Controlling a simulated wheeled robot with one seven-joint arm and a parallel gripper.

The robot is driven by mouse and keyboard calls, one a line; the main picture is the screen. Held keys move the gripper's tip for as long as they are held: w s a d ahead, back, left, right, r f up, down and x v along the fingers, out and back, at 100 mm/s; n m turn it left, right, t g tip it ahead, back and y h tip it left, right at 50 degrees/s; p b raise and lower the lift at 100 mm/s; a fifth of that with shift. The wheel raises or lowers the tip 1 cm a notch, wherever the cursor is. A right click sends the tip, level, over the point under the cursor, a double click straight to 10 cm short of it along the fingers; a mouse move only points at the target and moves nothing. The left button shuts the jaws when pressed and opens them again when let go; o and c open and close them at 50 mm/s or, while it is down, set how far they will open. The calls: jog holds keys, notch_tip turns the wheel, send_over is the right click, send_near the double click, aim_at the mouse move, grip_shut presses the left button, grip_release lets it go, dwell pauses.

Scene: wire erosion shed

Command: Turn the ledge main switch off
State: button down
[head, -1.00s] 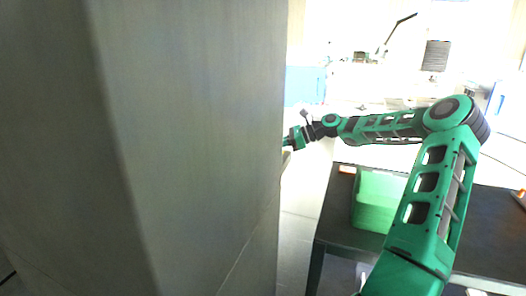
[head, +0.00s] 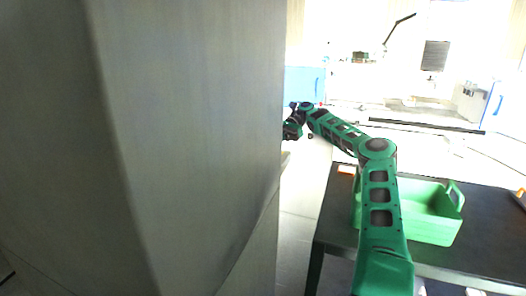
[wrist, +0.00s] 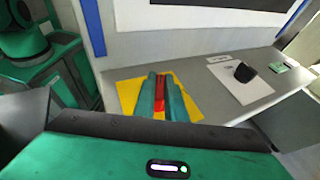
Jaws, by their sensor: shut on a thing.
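The main switch's red handle (wrist: 160,92) stands on a yellow plate (wrist: 128,92) on a grey ledge (wrist: 262,98) in the wrist view. My gripper (wrist: 161,100) has its two teal fingers on either side of the red handle and is shut on it. The fingers cover part of the handle, so its exact angle is hard to tell. In the head view my gripper (head: 288,131) is at the edge of a large grey panel, which hides the switch.
On the ledge, right of the switch, are a black knob (wrist: 244,72) on a white plate, a small white label (wrist: 218,59) and a small green item (wrist: 278,67). In the head view the grey panel (head: 190,130) fills the left. A green crate (head: 430,228) sits on a dark table (head: 480,245).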

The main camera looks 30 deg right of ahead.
jog(key=shift+r+n+g+h, duration=0.1)
jog(key=shift+n+g+h, duration=0.2)
jog(key=shift+n+g, duration=0.2)
jog(key=c, duration=1.8)
grip_release()
jog(key=shift+d, duration=0.1)
